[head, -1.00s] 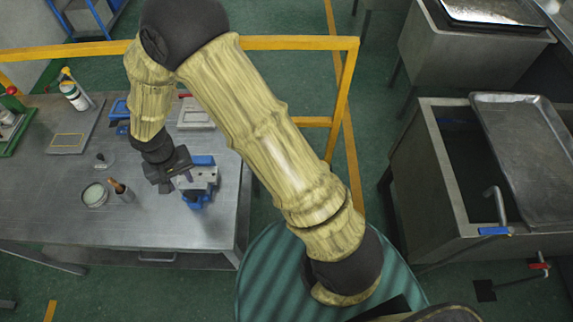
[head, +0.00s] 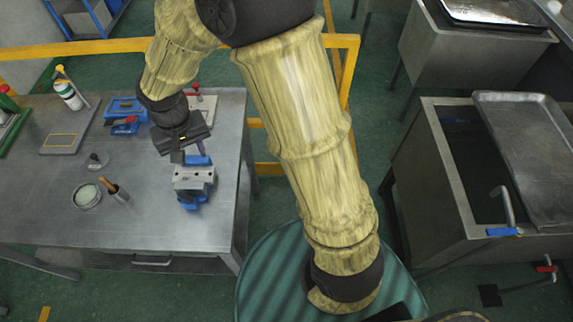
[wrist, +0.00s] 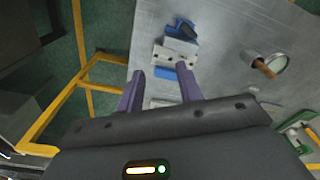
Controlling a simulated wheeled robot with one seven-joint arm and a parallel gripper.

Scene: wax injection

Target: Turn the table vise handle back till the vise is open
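The table vise (head: 195,181) is blue with pale grey jaw blocks and stands near the right edge of the workbench. It also shows in the wrist view (wrist: 176,52), beyond my fingertips. Its handle is not clearly distinguishable in either view. My gripper (head: 187,156) is just behind the vise in the head view. In the wrist view its two purple fingers are spread wide apart, and my gripper (wrist: 160,69) is open with nothing held between them. I cannot tell whether a finger touches the vise.
A cup with a brown-handled tool (head: 119,194) and a round dish (head: 87,195) stand left of the vise. A blue device (head: 125,114) and a pale plate (head: 205,108) lie farther back. A yellow rail (head: 282,43) runs behind the workbench. The front bench surface is clear.

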